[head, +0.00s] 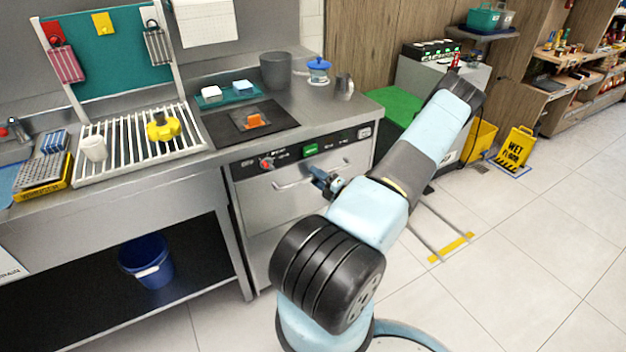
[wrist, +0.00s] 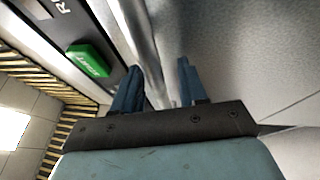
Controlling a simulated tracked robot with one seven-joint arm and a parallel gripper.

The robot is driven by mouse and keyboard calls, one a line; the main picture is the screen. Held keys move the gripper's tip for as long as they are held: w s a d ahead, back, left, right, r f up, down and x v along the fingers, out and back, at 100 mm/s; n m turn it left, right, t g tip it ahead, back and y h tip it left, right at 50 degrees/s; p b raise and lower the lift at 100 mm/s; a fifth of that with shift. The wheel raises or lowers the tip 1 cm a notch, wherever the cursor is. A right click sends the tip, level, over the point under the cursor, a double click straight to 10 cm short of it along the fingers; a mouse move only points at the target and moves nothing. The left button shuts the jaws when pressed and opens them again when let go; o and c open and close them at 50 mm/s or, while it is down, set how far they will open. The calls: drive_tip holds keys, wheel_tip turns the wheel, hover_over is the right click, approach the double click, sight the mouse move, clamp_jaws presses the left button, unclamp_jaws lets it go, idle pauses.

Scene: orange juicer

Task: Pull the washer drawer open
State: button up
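The washer (head: 308,206) stands under the steel counter, and its drawer front looks shut in the head view. A horizontal bar handle (head: 290,184) runs across the upper part of the front, below the control panel. My gripper (head: 322,181) is at the right part of this handle. In the wrist view my gripper (wrist: 158,82) has its two blue fingers apart, with the metal handle bar (wrist: 136,30) running between them. The bar is close to the left finger, and a gap shows on the right finger's side. Contact with either finger is unclear.
The control panel above the handle has a green START button (wrist: 90,60) and a red-and-white knob (head: 267,163). A blue bucket (head: 147,259) is on the lower shelf at left. A yellow wet-floor sign (head: 515,146) stands far right. The tiled floor at right is mostly open.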

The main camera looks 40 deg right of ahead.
clamp_jaws()
drive_tip(key=shift+f, duration=0.1)
drive_tip(key=shift+s+a, duration=0.1)
drive_tip(key=shift+a, duration=0.45)
drive_tip(key=shift+s+d, duration=0.25)
drive_tip(key=shift+d, duration=0.1)
drive_tip(key=s+a, duration=0.3)
drive_tip(key=s, duration=1.1)
drive_tip(key=s+a, duration=0.3)
drive_tip(key=s, duration=1.2)
drive_tip(key=shift+s+a, duration=0.15)
drive_tip(key=shift+a, duration=0.15)
